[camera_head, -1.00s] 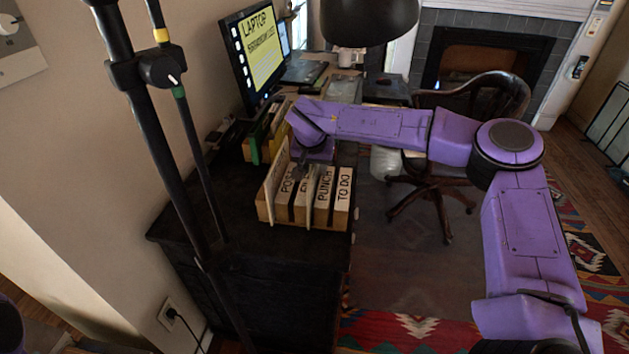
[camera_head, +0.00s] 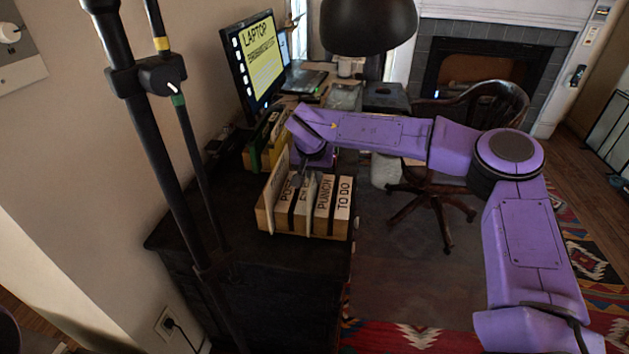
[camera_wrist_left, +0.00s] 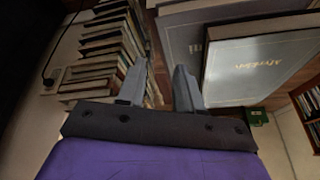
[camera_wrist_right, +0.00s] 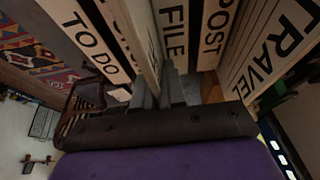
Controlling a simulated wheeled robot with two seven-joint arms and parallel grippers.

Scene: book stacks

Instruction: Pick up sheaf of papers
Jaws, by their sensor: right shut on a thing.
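A wooden desk organizer (camera_head: 293,236) stands on the dark cabinet, holding labelled upright folders. A thin pale sheaf of papers (camera_head: 311,205) stands upright among them, near the FILE label; it also shows in the right wrist view (camera_wrist_right: 148,45). My right gripper (camera_head: 304,180) reaches down over the organizer from behind. In the right wrist view its fingers (camera_wrist_right: 160,88) are shut on the pale sheaf, between the FILE and PUNCH folders. The exact grip is dark and partly hidden. My left gripper (camera_wrist_left: 160,82) is open and empty, away from the organizer.
The TO DO folder (camera_head: 342,200) and TRAVEL folder (camera_wrist_right: 275,50) stand close by. A monitor (camera_head: 252,62), a lamp (camera_head: 367,22) and a chair (camera_head: 470,110) are around. Stacked books (camera_wrist_left: 105,50) and a large grey book (camera_wrist_left: 255,70) lie near my left gripper.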

